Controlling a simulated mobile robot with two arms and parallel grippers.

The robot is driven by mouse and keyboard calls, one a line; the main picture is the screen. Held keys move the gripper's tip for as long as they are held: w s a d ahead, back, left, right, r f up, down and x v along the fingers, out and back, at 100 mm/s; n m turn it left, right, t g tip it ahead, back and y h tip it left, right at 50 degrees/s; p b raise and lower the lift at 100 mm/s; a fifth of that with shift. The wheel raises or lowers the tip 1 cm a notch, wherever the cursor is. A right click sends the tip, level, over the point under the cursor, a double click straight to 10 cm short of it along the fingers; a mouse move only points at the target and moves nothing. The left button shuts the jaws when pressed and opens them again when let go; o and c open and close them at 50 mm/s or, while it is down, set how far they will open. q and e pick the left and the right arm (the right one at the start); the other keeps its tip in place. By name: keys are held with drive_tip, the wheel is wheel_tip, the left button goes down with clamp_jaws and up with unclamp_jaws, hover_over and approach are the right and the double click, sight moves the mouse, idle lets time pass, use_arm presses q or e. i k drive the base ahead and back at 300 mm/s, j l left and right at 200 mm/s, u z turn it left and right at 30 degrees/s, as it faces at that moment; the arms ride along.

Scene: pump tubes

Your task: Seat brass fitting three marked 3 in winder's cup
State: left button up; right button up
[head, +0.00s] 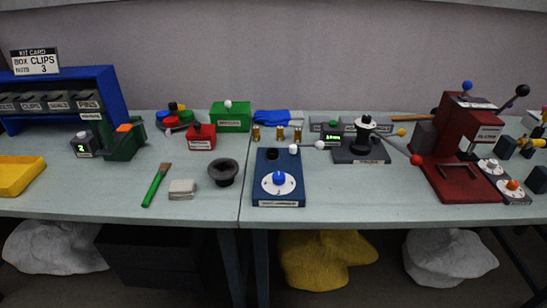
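Several small brass fittings stand upright in a row at the back middle of the table: a left one (256,133), a middle one (280,133) and a right one (297,135). Their marks are too small to read, so I cannot tell which is 3. A dark device with a black and white spool-like top (365,124) and lever arms stands right of them; it may be the winder, but its label is unreadable. A blue box with a blue knob (279,178) and a dark round recess (270,154) stands in front of the fittings. Neither gripper is in view.
A black flared cup (223,173), a grey block (182,187) and a green-handled brush (156,186) lie at left front. A red press (460,160) stands at right. A blue rack (98,98) and yellow tray (20,176) are at far left. The middle front edge is clear.

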sight(272, 153)
drive_tip(key=i+u, duration=0.45)
drive_tip(key=i+l+u, duration=0.2)
drive_tip(key=u, duration=0.2)
